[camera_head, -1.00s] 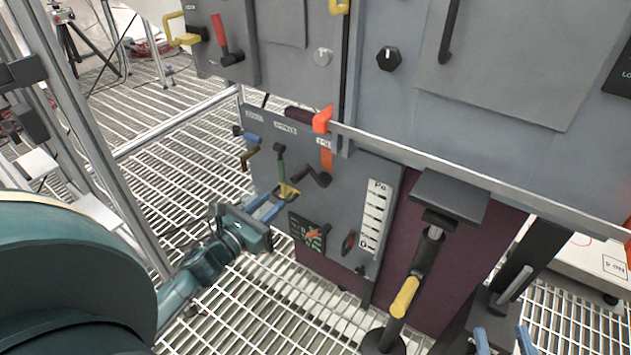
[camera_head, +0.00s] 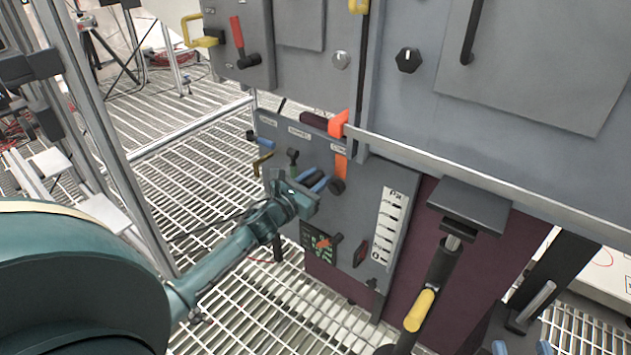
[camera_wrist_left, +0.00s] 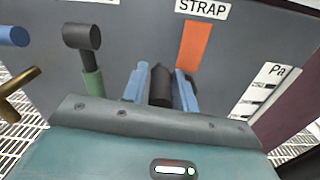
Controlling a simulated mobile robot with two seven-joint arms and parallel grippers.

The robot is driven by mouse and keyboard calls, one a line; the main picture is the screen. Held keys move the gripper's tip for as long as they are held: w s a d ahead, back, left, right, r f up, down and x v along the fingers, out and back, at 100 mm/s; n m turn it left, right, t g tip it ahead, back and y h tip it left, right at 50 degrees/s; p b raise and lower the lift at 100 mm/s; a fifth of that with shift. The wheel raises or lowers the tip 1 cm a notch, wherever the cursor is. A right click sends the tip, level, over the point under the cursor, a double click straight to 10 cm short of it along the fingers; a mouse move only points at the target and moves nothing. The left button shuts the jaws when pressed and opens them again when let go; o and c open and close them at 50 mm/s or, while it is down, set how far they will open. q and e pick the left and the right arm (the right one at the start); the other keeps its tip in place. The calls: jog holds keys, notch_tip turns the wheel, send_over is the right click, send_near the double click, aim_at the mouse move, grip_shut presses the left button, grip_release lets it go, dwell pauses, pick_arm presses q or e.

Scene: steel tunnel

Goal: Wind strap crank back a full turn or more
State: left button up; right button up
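The strap crank (camera_head: 337,186) is dark and sits on the grey lower panel, below the orange strap. In the left wrist view its black handle (camera_wrist_left: 160,86) points toward the camera. My left gripper (camera_head: 313,180) is at the crank. Its two blue fingers stand on either side of the handle, very close to it; whether they press on it cannot be told. The STRAP label (camera_wrist_left: 203,9) and orange strap (camera_wrist_left: 195,46) show just above in the wrist view. My right gripper (camera_head: 522,348) shows only two blue fingertips at the bottom edge, apart with nothing between them.
A green-handled lever (camera_wrist_left: 92,82) and a brass hook (camera_wrist_left: 18,97) are left of the crank. A dial (camera_head: 320,241) and a white scale (camera_head: 391,224) are below and right. A yellow-gripped lever (camera_head: 419,309) stands in front. A steel post (camera_head: 95,125) rises at left.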

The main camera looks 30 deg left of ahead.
pick_arm(q)
grip_shut()
dwell(0.3)
jog(key=shift+f, duration=0.1)
